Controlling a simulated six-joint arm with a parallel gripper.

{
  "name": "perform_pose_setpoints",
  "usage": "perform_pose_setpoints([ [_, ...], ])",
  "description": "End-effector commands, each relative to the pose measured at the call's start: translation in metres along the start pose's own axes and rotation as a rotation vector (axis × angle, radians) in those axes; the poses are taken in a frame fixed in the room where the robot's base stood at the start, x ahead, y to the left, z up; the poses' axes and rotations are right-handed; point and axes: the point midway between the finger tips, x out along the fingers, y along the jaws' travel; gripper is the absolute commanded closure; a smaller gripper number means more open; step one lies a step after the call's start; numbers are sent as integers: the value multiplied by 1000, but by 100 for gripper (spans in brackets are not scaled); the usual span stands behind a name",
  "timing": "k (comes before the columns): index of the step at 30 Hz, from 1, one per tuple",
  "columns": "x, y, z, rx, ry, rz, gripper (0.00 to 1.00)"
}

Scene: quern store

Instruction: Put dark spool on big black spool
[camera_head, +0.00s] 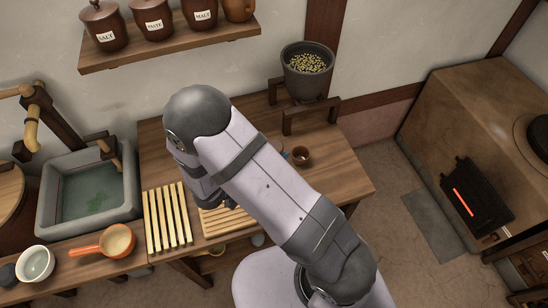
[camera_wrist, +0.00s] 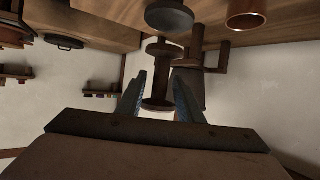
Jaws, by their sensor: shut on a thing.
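In the wrist view, which shows the scene upside down, my gripper (camera_wrist: 159,80) is shut on a dark brown spool (camera_wrist: 160,74). The spool's two flanges show beyond the fingers, and its narrow middle lies between them. A grey-black round disc (camera_wrist: 170,16) shows close to the held spool, against the table; it looks like the top of the big black spool. I cannot tell whether the two touch. In the head view my arm hides the gripper and both spools.
A brown cup (camera_head: 301,155) stands on the table (camera_head: 345,172); it also shows in the wrist view (camera_wrist: 246,14). A grey pot of grain (camera_head: 307,72) stands on a wooden stand behind. A slatted rack (camera_head: 167,218) and stone sink (camera_head: 90,190) are at left.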

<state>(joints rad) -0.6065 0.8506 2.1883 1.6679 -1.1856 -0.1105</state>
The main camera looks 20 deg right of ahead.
Motion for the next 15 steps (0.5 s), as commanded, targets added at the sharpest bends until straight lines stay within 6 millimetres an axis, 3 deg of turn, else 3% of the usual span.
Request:
perform_pose_setpoints([
  [7,10,0,23,-2,0,1,89],
  [15,12,0,29,0,0,0,89],
])
